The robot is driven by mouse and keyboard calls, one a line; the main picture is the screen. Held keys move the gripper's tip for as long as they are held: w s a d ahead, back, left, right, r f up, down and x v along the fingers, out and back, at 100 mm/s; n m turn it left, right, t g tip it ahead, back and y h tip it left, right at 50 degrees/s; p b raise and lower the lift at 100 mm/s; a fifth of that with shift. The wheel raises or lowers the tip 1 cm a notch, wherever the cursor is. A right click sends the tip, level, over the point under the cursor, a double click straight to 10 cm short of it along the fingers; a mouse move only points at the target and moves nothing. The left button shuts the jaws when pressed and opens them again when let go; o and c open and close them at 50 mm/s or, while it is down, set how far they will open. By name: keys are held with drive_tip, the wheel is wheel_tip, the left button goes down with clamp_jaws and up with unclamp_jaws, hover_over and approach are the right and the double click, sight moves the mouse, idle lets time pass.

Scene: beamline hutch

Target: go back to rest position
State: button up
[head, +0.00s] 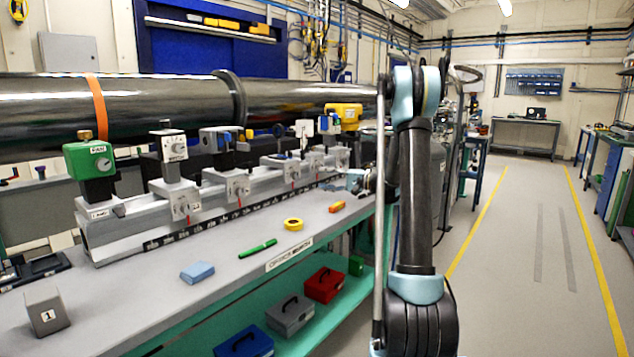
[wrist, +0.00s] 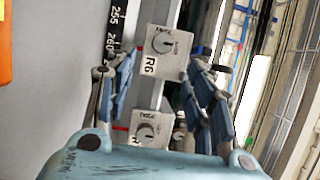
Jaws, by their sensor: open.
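My arm rises at the right of the bench in the head view. My gripper (head: 358,182) shows small beside the far end of the rail, partly hidden by my arm. In the wrist view my gripper (wrist: 162,98) is open, its two blue fingers spread wide with nothing held between them. Beyond the fingers is a grey carriage block labelled R6 (wrist: 165,52) with a dial, and a second dial block (wrist: 151,129) lies nearer the palm. I cannot tell whether a finger touches either block.
The optics bench (head: 222,268) holds a blue block (head: 197,272), a green pen (head: 258,249), yellow tape (head: 293,224) and a grey block marked 1 (head: 47,312). A large dark pipe (head: 170,100) runs behind the rail. Open floor (head: 510,260) lies right of my arm.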

drive_tip(key=shift+s+d, duration=0.1)
drive_tip(key=shift+d, duration=0.25)
drive_tip(key=shift+s, duration=0.1)
drive_tip(key=s+f+n+g+h, duration=0.2)
drive_tip(key=s+h, duration=0.6)
drive_tip(key=s, duration=1.7)
drive_tip(key=s+d+f+h, duration=0.4)
drive_tip(key=s+d+f, duration=0.3)
drive_tip(key=s, duration=0.5)
drive_tip(key=s+d+f+n+h, duration=0.1)
drive_tip(key=s+d+f+h, duration=0.4)
drive_tip(key=s, duration=0.8)
drive_tip(key=shift+d+f, duration=0.95)
drive_tip(key=shift+d, duration=0.8)
drive_tip(key=shift+s, duration=0.1)
